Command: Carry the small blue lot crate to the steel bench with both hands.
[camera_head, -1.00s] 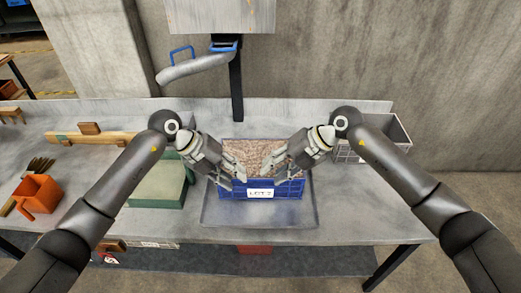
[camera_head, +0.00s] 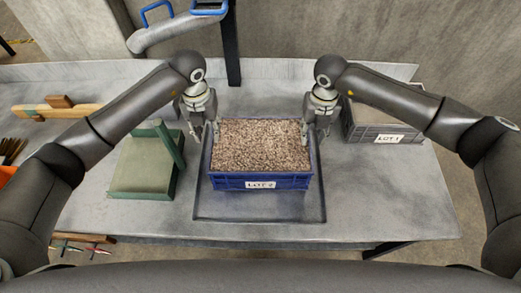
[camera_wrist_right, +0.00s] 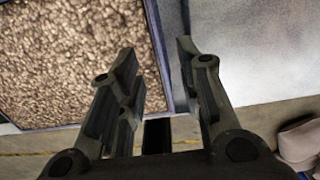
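The small blue lot crate (camera_head: 290,181), labelled LOT 2, is filled with brown grain. It sits upright in a shallow grey tray (camera_head: 260,208) on the bench. My left gripper (camera_head: 205,130) is at the crate's left rim, fingers pointing down and seemingly parted over it. My right gripper (camera_head: 318,128) is at the right rim, fingers pointing down. In the right wrist view its two fingers (camera_wrist_right: 160,60) stand apart, with the crate's blue wall (camera_wrist_right: 170,40) running between them and grain on one side. No firm grip shows on either side.
The grey metal bench (camera_head: 385,205) has clear room at right front. A grey crate labelled LOT 1 (camera_head: 375,132) stands behind right. A green device (camera_head: 140,175) stands close left. A post (camera_head: 231,50) rises behind; wooden tools (camera_head: 55,108) lie far left.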

